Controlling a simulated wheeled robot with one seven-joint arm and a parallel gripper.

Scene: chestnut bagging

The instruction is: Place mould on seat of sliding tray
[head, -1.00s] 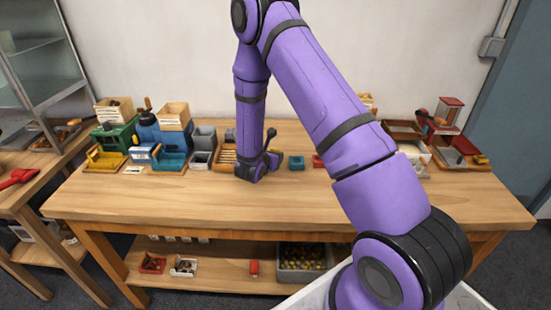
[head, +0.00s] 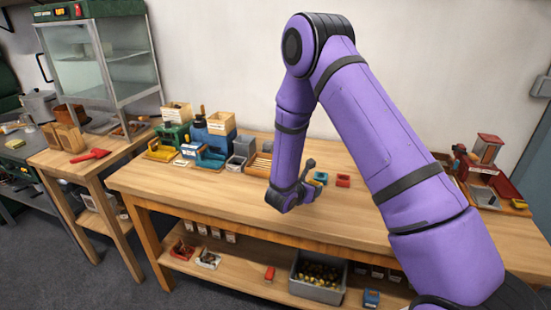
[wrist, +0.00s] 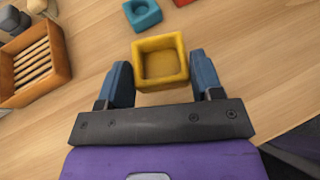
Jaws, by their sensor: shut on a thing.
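The mould is a yellow square block with a square hollow (wrist: 162,66), seen in the wrist view between the two blue fingers of my gripper (wrist: 162,82). The gripper is shut on it, over the bench. In the head view my gripper (head: 292,195) is above the middle of the bench, and the mould is hidden there. A yellow tray (head: 162,153) lies before the green machine (head: 174,135), and a blue tray (head: 208,158) before the blue machine (head: 213,138). I cannot tell which is the sliding tray; its seat is not clear.
A teal mould (wrist: 142,14) and a red mould (wrist: 183,2) lie just beyond. A slatted wooden rack (wrist: 35,62) is at left in the wrist view. A red machine (head: 487,150) stands at the right end. The front of the bench (head: 230,195) is clear.

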